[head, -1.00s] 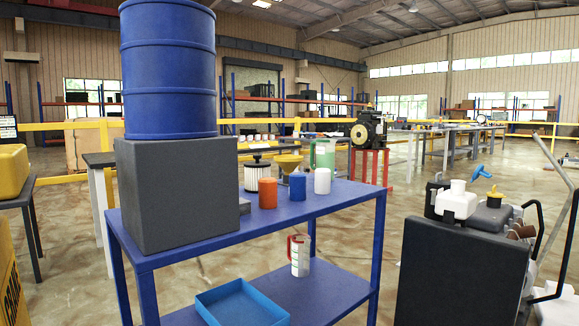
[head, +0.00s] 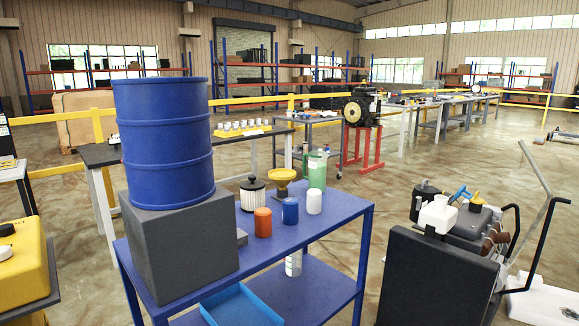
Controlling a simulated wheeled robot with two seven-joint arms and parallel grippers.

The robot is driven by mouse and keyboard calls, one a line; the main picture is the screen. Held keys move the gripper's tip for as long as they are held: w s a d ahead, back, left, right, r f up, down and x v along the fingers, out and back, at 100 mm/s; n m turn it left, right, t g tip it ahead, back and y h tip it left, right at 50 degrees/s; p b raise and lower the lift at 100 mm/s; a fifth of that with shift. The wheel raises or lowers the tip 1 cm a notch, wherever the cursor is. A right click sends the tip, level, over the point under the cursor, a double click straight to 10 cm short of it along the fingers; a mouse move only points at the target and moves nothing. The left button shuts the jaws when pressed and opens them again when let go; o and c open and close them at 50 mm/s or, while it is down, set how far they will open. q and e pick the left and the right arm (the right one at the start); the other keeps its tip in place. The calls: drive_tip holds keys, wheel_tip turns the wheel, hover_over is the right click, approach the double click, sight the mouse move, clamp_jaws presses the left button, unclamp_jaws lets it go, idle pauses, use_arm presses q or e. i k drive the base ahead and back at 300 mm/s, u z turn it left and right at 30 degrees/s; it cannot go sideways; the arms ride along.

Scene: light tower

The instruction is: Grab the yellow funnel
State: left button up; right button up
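The yellow funnel (head: 283,181) stands on the blue table (head: 333,217), near its back edge. It has a wide bowl on top and sits between a white ribbed filter with a black top (head: 253,194) and a green-tinted jug (head: 317,169). The orange (head: 263,222), blue (head: 290,211) and white (head: 314,201) small containers stand in a row in front of it. The funnel's lower part is partly hidden behind the blue container. Neither of my grippers shows in the head view.
A large blue drum (head: 164,140) on a grey block (head: 181,245) fills the table's left end. A blue tray (head: 243,305) and a partly hidden jug (head: 293,263) are on the lower shelf. A black cart (head: 437,279) with several containers stands at right, across open floor.

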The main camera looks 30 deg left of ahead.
sight(281, 176)
drive_tip(key=z, duration=0.1)
drive_tip(key=i, duration=2.15)
drive_tip(key=u, duration=3.05)
